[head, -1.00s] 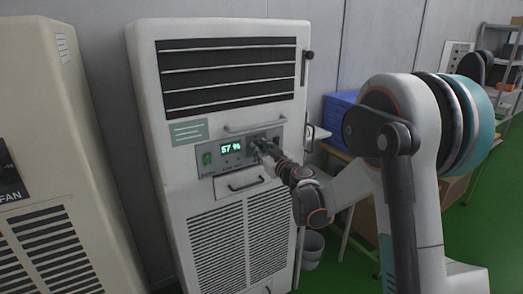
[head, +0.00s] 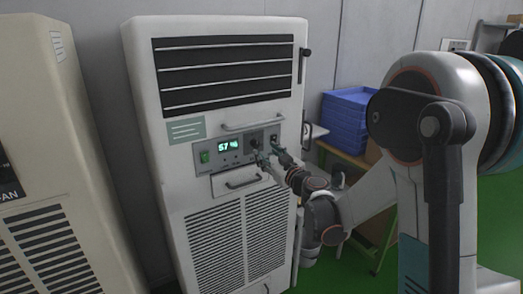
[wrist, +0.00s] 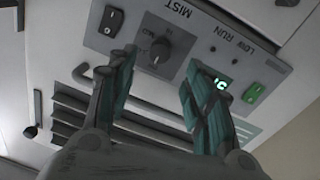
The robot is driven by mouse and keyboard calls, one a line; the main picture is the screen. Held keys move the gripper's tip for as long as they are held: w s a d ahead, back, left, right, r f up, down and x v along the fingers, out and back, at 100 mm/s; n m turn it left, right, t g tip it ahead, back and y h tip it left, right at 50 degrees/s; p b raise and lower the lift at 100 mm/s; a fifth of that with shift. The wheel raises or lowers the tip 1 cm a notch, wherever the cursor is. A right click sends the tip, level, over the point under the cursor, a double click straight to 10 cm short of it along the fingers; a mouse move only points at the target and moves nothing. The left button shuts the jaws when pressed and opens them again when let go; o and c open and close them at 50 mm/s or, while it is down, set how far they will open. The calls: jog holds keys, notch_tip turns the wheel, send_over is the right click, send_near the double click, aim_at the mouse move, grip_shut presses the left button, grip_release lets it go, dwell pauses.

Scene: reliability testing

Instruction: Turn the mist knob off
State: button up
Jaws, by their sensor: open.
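The mist knob (wrist: 160,51) is a dark round dial on the grey control panel, with MIST printed near it in the wrist view. In the head view the knob (head: 255,142) sits right of the green display, partly close behind my gripper. My gripper (wrist: 157,70) is open, with its teal fingers either side of the knob's area in the wrist view. No contact with the knob shows. In the head view my gripper (head: 263,158) is just below and in front of the knob.
A beige cabinet (head: 60,150) stands left. Blue trays (head: 345,122) are stacked at right.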

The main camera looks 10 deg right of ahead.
jog(key=v, duration=0.5)
jog(key=shift+s, duration=0.2)
jog(key=s+a+r+g+y, duration=0.1)
jog(key=s+a+g, duration=0.25)
jog(key=s, duration=0.35)
jog(key=s+a+r+g, duration=0.1)
jog(key=s+a+g, duration=0.1)
jog(key=s+a, duration=0.4)
jog(key=s+d+f+m+g+h, duration=0.1)
jog(key=s+d+f+h, duration=0.1)
jog(key=s, duration=0.5)
jog(key=s+d+f+m+g+h, duration=0.1)
jog(key=s+d+f+m+g, duration=0.1)
jog(key=s, duration=0.5)
jog(key=s+d+f+m+g+h, duration=0.2)
jog(key=s, duration=0.6)
jog(key=shift+d+f+h, duration=0.15)
jog(key=shift+d+h, duration=0.15)
jog(key=shift+d, duration=0.1)
jog(key=shift+s, duration=0.15)
